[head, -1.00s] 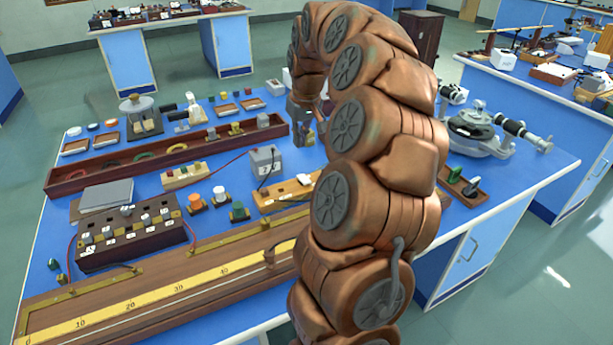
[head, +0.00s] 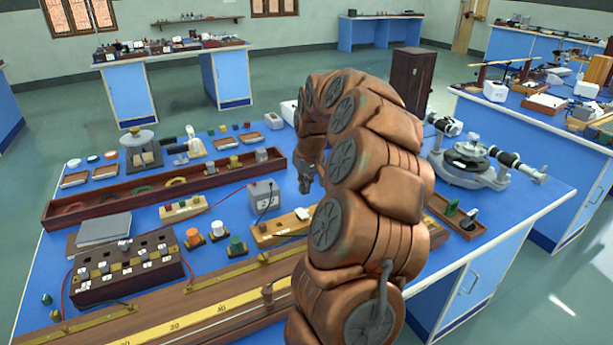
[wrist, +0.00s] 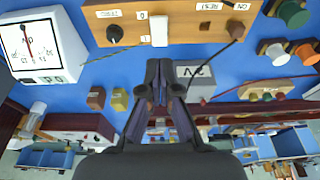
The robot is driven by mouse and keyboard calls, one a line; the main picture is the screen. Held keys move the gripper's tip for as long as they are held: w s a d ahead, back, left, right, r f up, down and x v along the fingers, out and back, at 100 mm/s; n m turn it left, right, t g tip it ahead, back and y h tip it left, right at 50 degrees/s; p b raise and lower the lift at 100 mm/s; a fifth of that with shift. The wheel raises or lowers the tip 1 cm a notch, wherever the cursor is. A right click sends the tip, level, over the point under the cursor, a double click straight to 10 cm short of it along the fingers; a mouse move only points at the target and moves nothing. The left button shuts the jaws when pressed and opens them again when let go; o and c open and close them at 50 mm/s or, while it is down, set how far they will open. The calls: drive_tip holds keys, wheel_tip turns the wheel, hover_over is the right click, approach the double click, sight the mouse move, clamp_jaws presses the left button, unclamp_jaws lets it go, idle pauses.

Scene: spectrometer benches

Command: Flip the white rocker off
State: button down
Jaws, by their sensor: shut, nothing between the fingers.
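A wooden switch board (wrist: 190,32) spans the top of the wrist view, its labels upside down. The white rocker (wrist: 159,30) stands on it between a black knob (wrist: 114,33) and a dark slot. I cannot tell which way the rocker is tipped. In the head view the board (head: 272,231) is partly hidden behind my arm. My gripper (wrist: 160,72) is shut and empty, apart from the rocker and below it in the wrist view. In the head view my gripper (head: 305,185) hangs above the bench, behind the board.
A grey box (head: 263,196) stands near my gripper. A white dial meter (wrist: 40,45) is left of the board in the wrist view. A long red-brown tray (head: 130,195) lies behind. A dark block with several plugs (head: 125,270) and a wooden ruler board (head: 170,322) lie left and in front.

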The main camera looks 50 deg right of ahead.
sight(303, 214)
drive_tip(key=x, duration=0.2)
drive_tip(key=p+x, duration=0.1)
drive_tip(key=x, duration=0.2)
drive_tip(key=s+p+x, duration=0.1)
drive_tip(key=x, duration=0.2)
drive_tip(key=shift+s+a+f, duration=0.15)
drive_tip(key=shift+a, duration=0.05)
drive_tip(key=shift+f, duration=0.1)
